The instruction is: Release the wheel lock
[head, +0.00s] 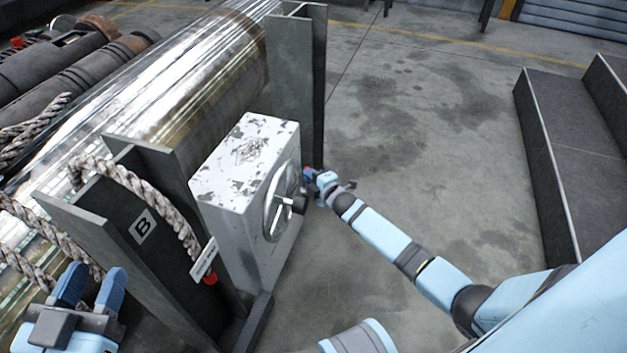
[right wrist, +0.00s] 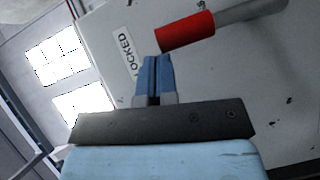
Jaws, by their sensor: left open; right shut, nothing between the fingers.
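A white, chipped metal box (head: 250,160) stands against the frame post, with a round wheel (head: 279,205) on its right face. A red-gripped lever (right wrist: 187,32) on a metal rod shows in the right wrist view, beside a label ending in "OCKED" (right wrist: 128,50). A bit of red also shows at my right gripper (head: 315,178) in the head view. My right gripper's blue fingers (right wrist: 152,62) are shut and empty, their tips just below the red grip; I cannot tell whether they touch. My left gripper (head: 92,284) is open and empty at the lower left, away from the box.
A large shiny cylinder (head: 180,75) lies behind the box between dark steel posts (head: 298,85). Ropes (head: 135,180) hang at the left, near a tag (head: 204,259) with a red end. Dark steps (head: 580,130) stand at the right. The floor (head: 420,120) between is clear.

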